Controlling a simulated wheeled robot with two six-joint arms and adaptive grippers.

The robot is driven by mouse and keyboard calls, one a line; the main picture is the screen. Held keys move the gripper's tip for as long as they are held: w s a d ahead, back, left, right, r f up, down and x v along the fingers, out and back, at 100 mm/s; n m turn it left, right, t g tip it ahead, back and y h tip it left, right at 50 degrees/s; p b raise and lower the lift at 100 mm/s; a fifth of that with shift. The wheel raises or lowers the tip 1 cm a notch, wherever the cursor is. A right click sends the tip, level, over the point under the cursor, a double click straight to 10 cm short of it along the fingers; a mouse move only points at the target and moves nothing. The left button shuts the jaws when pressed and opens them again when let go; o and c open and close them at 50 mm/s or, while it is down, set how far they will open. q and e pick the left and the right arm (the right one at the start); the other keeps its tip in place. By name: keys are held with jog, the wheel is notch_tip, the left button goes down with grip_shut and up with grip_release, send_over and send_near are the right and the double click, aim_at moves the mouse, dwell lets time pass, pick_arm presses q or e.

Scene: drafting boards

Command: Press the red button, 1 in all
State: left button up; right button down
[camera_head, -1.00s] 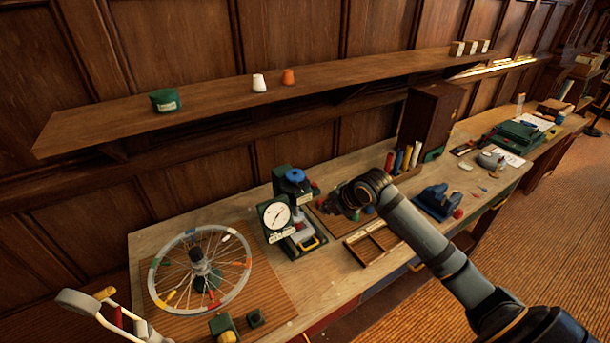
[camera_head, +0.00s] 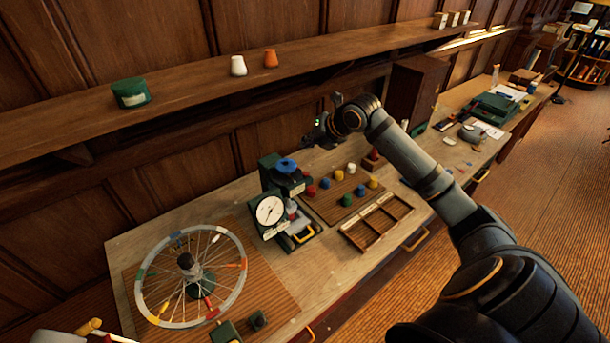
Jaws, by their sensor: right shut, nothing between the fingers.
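A wooden board (camera_head: 328,207) on the bench holds several small coloured caps. One is a red cap (camera_head: 311,191) at the board's left end, beside a blue cap (camera_head: 325,183). Another red piece (camera_head: 374,154) stands behind the board, below my right arm. I cannot tell for sure which red piece is the button. My right gripper (camera_head: 318,130) is shut and empty, raised above and behind the board, apart from the caps. My left gripper is not in view.
A green press with a dial gauge (camera_head: 270,210) stands left of the board. A spoked wheel (camera_head: 158,300) lies further left. An empty compartment tray (camera_head: 375,228) is in front of the board. A wooden shelf (camera_head: 200,92) runs along the wall behind.

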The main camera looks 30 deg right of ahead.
aim_at(308, 175)
notch_tip(308, 175, down, 3)
jog(key=shift+s+r+b, duration=0.1)
jog(key=shift+b, duration=1)
notch_tip(308, 175, down, 4)
jog(key=b, duration=0.3)
jog(key=shift+f+b, duration=0.2)
jog(key=shift+b, duration=0.15)
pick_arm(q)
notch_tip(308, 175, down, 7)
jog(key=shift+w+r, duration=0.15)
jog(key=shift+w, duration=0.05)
pick_arm(e)
jog(key=shift+f, duration=0.35)
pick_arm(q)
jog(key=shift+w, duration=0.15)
pick_arm(e)
jog(key=shift+f, duration=0.1)
jog(key=shift+f, duration=0.3)
jog(key=shift+f, duration=0.1)
